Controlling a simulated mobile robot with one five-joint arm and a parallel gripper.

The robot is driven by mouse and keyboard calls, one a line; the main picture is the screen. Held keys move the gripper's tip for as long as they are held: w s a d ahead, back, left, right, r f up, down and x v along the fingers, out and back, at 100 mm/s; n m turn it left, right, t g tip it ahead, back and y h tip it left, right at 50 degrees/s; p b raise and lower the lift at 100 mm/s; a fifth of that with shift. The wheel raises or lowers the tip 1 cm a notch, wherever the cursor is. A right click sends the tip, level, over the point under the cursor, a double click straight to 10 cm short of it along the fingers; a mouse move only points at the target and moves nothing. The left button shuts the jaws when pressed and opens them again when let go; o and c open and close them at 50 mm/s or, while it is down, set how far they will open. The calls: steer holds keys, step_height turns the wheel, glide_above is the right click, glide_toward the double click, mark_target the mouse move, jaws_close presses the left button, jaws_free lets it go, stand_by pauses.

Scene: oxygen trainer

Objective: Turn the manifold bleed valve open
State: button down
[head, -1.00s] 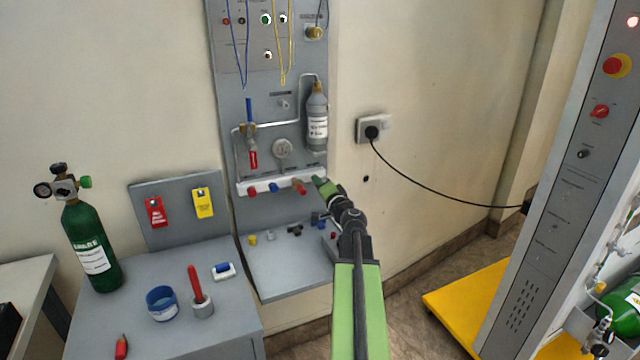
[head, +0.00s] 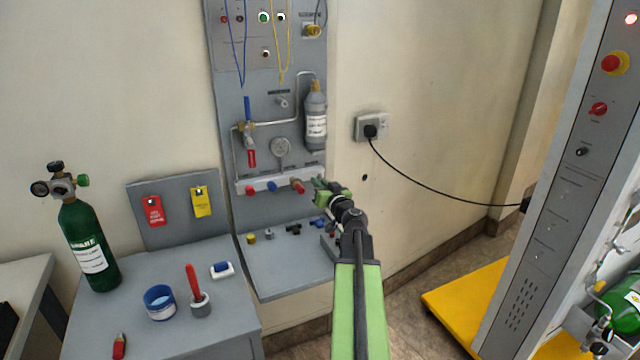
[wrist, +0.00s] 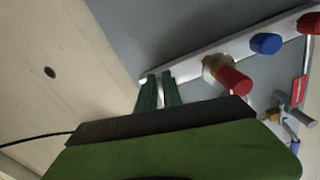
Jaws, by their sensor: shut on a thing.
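The white manifold bar (head: 258,185) runs across the lower part of the grey wall panel. It carries red and blue knobs and also shows in the wrist view (wrist: 197,65). My gripper (head: 317,184) is at the bar's right end, just right of the nearest red knob (head: 298,186). In the wrist view my gripper's two green fingers (wrist: 159,88) are close together at the bar's end, with a narrow pale part between them. I take this part to be the manifold bleed valve; the fingers hide most of it. The red knob (wrist: 234,80) is beside the fingers, apart from them.
A grey bottle (head: 316,118) and a gauge (head: 280,147) are above the bar. A grey shelf (head: 275,272) with small fittings is below. A socket with a black cable (head: 370,131) is on the wall to the right. A green cylinder (head: 90,250) stands at left.

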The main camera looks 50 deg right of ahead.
steer(key=shift+s+d+n, duration=0.1)
steer(key=shift+d+n, duration=0.05)
steer(key=shift+n, duration=0.95)
steer(key=c, duration=1.5)
jaws_free()
